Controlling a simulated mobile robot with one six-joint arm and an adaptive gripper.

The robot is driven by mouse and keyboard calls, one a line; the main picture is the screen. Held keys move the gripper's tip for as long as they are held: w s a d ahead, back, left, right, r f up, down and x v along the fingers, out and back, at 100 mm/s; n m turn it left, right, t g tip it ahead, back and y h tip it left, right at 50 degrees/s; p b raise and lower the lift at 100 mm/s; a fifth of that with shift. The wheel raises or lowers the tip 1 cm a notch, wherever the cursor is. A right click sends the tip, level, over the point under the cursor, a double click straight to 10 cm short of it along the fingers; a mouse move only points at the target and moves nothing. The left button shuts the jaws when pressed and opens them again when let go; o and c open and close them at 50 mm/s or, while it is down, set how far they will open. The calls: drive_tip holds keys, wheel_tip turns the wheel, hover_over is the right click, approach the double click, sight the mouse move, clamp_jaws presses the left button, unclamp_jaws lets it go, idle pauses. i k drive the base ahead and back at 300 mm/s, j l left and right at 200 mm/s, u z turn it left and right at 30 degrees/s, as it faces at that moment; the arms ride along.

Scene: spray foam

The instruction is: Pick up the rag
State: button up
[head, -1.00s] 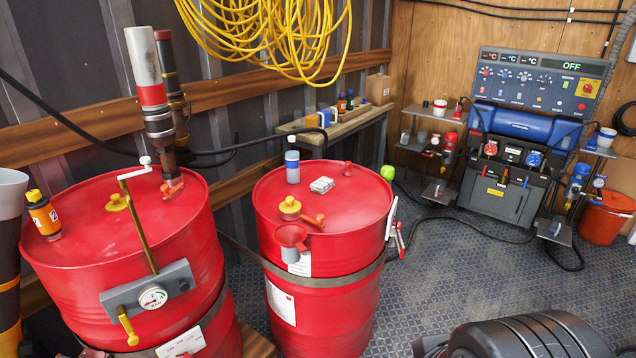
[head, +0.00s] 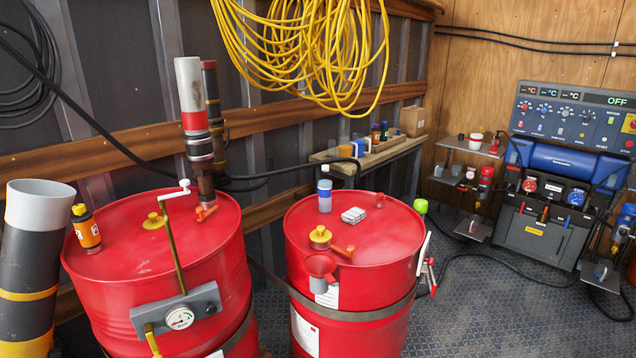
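A small folded, pale grey-and-white item (head: 354,215) lies on top of the right red drum (head: 345,285). It looks like the rag, though it is too small to be sure. A bottle with a blue label (head: 325,194) stands just left of it. A yellow cap (head: 320,236) and an orange-red lever are on the lid in front of it. A small red fitting is behind it to the right. My gripper is not in view.
A yellow hose coil (head: 300,45) hangs above. A control console (head: 555,170) stands at right.

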sight(354, 216)
drive_tip(key=i+l+u, duration=0.4)
drive_tip(key=i+l, duration=0.2)
drive_tip(key=i, duration=0.45)
drive_tip(key=i+l+u, duration=0.45)
drive_tip(key=i+l, duration=0.45)
